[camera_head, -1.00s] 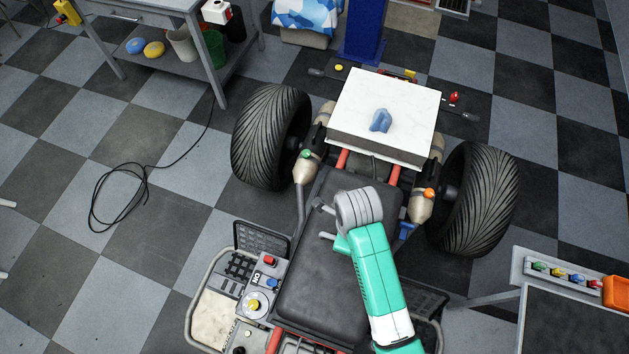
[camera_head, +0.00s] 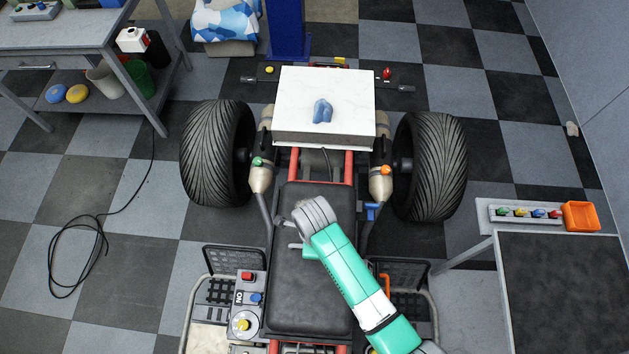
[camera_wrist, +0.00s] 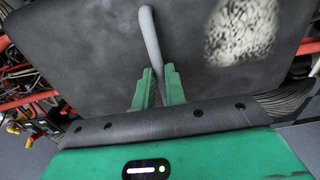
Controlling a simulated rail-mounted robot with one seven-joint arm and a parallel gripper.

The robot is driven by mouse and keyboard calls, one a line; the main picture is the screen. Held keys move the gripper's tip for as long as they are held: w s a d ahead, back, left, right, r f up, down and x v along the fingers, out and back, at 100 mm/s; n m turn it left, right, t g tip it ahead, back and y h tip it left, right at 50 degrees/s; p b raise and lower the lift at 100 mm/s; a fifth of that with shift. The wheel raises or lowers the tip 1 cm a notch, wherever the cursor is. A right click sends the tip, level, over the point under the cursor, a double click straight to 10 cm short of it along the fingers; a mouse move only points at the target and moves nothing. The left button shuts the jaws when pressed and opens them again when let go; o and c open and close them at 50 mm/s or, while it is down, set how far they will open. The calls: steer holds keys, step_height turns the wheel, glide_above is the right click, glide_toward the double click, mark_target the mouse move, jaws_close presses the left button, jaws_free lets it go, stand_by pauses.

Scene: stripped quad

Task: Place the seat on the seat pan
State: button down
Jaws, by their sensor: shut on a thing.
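The seat (camera_head: 312,290) is a long black pad. In the head view it lies lengthwise along the middle of the red quad frame, between two footrests. In the wrist view the seat (camera_wrist: 90,60) fills most of the picture, with a grey bar (camera_wrist: 150,35) across its face. My gripper (camera_wrist: 158,88) has its green fingers closed about the near end of that bar.
A white-topped box (camera_head: 347,98) with a blue piece (camera_head: 322,112) stands at the quad's far end, between two large tyres (camera_head: 218,155). A control panel (camera_head: 247,300) is left of the seat. A dark bench (camera_head: 560,290) stands right; a grey workbench (camera_head: 60,30) stands upper left.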

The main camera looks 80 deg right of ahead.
steer(key=shift+f, duration=0.85)
steer(key=c, duration=1.5)
jaws_free()
steer(key=shift+f, duration=0.1)
steer(key=shift+o, duration=0.2)
step_height(320, 180, up, 12)
steer(key=p, duration=0.2)
